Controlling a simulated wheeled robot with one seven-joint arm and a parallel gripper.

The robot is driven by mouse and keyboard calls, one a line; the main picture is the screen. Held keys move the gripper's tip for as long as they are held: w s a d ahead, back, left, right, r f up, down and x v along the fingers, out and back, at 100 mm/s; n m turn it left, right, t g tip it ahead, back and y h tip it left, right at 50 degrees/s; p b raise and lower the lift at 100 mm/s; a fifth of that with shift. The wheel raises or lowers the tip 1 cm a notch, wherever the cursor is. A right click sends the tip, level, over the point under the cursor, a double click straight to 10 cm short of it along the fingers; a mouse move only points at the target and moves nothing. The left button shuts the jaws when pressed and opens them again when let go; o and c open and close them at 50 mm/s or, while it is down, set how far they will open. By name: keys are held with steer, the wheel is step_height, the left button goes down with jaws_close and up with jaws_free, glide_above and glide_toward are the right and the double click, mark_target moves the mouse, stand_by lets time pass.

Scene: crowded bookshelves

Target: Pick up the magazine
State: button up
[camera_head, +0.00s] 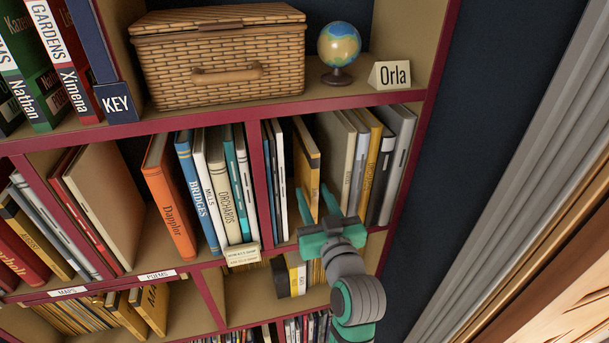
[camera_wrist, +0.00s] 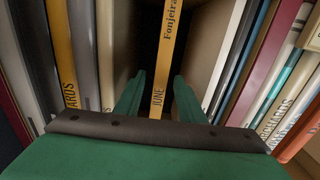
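The magazine, a thin yellow spine lettered "JUNE" and "Fonjeira" (camera_wrist: 168,45), stands upright in the wrist view with dark gaps beside its lower part. In the head view a yellow spine (camera_head: 306,150) stands in the middle-right compartment, just beyond my gripper. My gripper (camera_head: 315,196) is at the front of that compartment. Its two green fingers also show in the wrist view (camera_wrist: 157,92), open, one on each side of the magazine's lower spine. I see dark space between the fingers and the spine; contact is not clear.
Pale, yellow and grey books (camera_head: 365,150) stand close on the right. Thin dark and white books (camera_head: 277,165) stand on the left by the red divider (camera_head: 261,180). A wicker basket (camera_head: 220,60), a globe (camera_head: 339,45) and an "Orla" card (camera_head: 390,75) sit above.

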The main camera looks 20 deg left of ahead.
mark_target(305, 176)
steer(key=shift+x, duration=3.85)
steer(key=shift+c, duration=0.6)
jaws_close()
